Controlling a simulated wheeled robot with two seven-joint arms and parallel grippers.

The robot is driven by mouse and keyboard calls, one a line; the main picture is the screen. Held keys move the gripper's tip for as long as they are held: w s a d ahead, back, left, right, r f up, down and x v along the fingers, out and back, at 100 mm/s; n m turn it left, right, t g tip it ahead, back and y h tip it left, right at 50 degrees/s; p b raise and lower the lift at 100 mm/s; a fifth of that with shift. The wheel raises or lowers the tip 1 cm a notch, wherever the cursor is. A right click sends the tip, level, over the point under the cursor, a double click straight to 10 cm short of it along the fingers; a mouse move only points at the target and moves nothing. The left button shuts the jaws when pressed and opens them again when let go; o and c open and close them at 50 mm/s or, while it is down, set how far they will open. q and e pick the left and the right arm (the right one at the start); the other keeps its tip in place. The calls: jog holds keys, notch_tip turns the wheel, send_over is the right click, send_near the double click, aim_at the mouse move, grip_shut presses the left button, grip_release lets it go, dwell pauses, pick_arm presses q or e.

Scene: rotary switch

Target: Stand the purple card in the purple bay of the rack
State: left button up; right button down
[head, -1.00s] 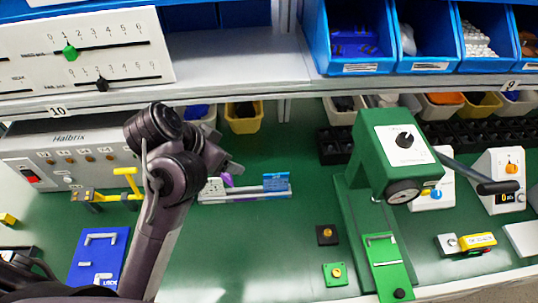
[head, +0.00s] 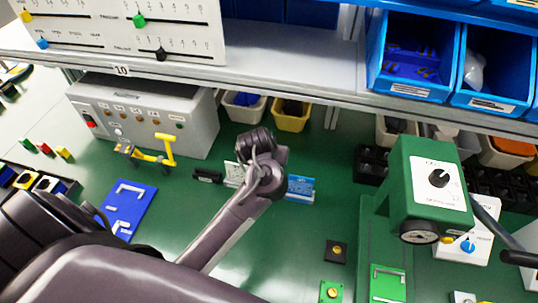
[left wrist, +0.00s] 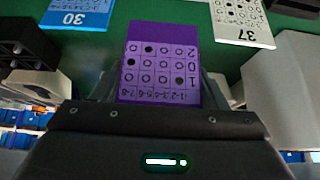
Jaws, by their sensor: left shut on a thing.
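The purple card (left wrist: 160,55), printed with a grid of circles and numbers, is between the fingers of my left gripper (left wrist: 160,90) in the left wrist view. The gripper is shut on it. A blue card (left wrist: 75,14) marked 30 and a white card (left wrist: 240,20) marked 37 are on either side of it. In the head view my left wrist hides the purple card and most of the rack. The blue card (head: 301,187) and white card (head: 233,173) show on either side of the wrist. Whether the purple card sits in a bay is hidden. My right gripper is out of view.
A green press (head: 425,190) stands to the right. A grey console (head: 150,112) and yellow clamp (head: 155,152) are at back left. A blue plate (head: 128,207) lies on the left. Bins (head: 291,114) line the back under the shelf.

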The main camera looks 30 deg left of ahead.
pick_arm(q)
notch_tip(320, 180, down, 4)
jog(key=b, duration=0.3)
jog(key=shift+d, duration=0.1)
jog(key=shift+f+b, duration=0.6)
jog(key=shift+f, duration=0.25)
dwell(0.6)
jog(key=shift+p, duration=0.7)
dwell(0.5)
jog(key=shift+f+b, duration=1.3)
jog(key=shift+f, duration=0.6)
jog(key=o, duration=1)
